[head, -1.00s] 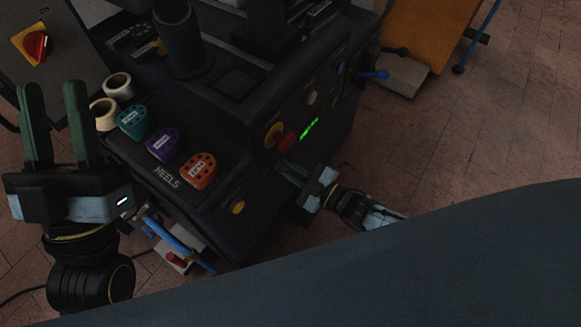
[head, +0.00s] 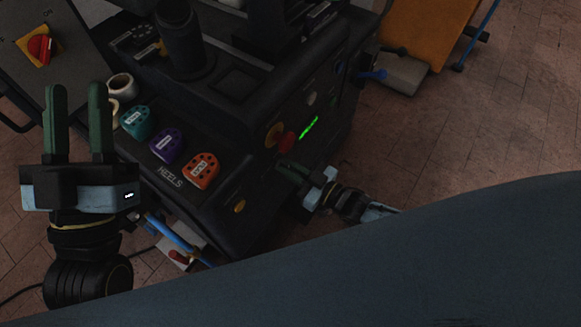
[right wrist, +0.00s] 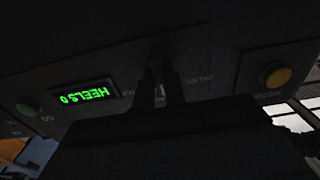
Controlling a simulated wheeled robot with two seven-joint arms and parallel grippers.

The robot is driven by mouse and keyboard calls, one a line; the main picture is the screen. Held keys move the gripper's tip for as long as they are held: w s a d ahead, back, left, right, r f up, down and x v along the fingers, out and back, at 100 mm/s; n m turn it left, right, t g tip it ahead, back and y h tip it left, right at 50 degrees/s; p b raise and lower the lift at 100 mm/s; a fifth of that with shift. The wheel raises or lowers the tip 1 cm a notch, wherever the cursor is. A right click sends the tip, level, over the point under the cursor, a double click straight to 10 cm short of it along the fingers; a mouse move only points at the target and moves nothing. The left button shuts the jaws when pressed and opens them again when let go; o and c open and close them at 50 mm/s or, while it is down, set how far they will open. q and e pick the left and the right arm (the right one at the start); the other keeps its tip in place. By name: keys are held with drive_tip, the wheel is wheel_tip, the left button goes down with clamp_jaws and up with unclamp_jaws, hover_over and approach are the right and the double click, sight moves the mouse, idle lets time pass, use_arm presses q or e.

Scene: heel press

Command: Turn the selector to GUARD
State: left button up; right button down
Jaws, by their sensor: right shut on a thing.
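The heel press (head: 225,150) is a dark machine with a front panel. My right gripper (head: 287,167) is at this panel, below the red button; it also shows in the right wrist view (right wrist: 158,82). Its dark fingers are shut on the selector (right wrist: 156,60), a small dark knob mostly hidden between the fingertips. Faint labels sit on both sides of the knob, too dim to read surely, so its setting cannot be told. My left gripper (head: 77,98) is open and empty at the left, upright with its green fingers apart.
Teal (head: 137,121), purple (head: 167,145) and orange (head: 201,170) heel blocks lie on the ledge.

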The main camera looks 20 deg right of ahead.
drive_tip(key=shift+f, duration=0.1)
drive_tip(key=c, duration=1.5)
unclamp_jaws()
drive_tip(key=shift+o, duration=0.2)
drive_tip(key=shift+s+d, duration=0.1)
